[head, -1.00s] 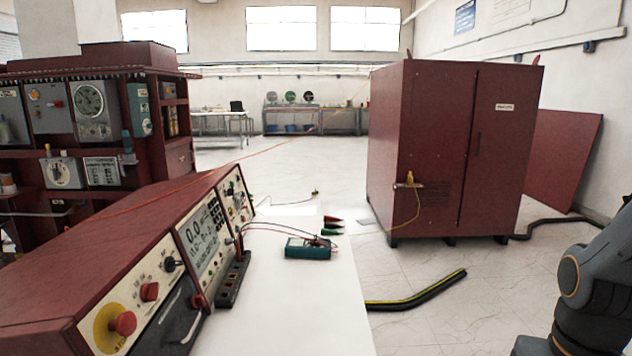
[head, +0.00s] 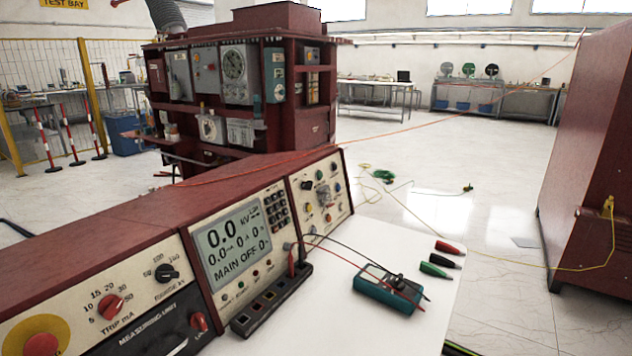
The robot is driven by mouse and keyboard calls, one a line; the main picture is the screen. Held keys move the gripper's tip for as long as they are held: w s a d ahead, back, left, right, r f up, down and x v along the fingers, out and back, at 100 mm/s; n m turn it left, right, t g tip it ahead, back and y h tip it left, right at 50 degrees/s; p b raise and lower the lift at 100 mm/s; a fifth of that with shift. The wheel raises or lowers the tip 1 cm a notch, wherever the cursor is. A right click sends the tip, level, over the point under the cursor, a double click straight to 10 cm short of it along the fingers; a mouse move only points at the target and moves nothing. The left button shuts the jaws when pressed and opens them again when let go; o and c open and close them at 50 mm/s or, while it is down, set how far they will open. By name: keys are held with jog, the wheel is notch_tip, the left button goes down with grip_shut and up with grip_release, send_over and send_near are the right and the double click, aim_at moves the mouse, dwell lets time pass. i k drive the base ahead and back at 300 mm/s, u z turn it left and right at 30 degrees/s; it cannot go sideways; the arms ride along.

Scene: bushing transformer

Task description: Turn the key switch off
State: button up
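I cannot pick out the key switch for certain. A dark red control console (head: 110,232) runs along the left of the white table. Its display (head: 232,241) reads 0.0 kV and MAIN OFF. A red TRIP mA knob (head: 110,307) and a black range knob (head: 167,273) sit left of the display, and another red knob (head: 199,321) is below on the measuring unit. The far panel (head: 322,191) carries several small coloured sockets or buttons and a dark knob, too small to identify. My gripper is outside the view.
A teal meter (head: 389,288) with leads lies on the white table (head: 420,325), near red, black and green clips (head: 440,260). A dark red cabinet (head: 590,170) stands at right. A red instrument rack (head: 235,95) stands behind the console. Open floor (head: 430,210) lies between.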

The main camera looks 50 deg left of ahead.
aim_at(307, 184)
jog(key=u, duration=0.8)
jog(key=i, duration=1.1)
jog(key=u, duration=0.95)
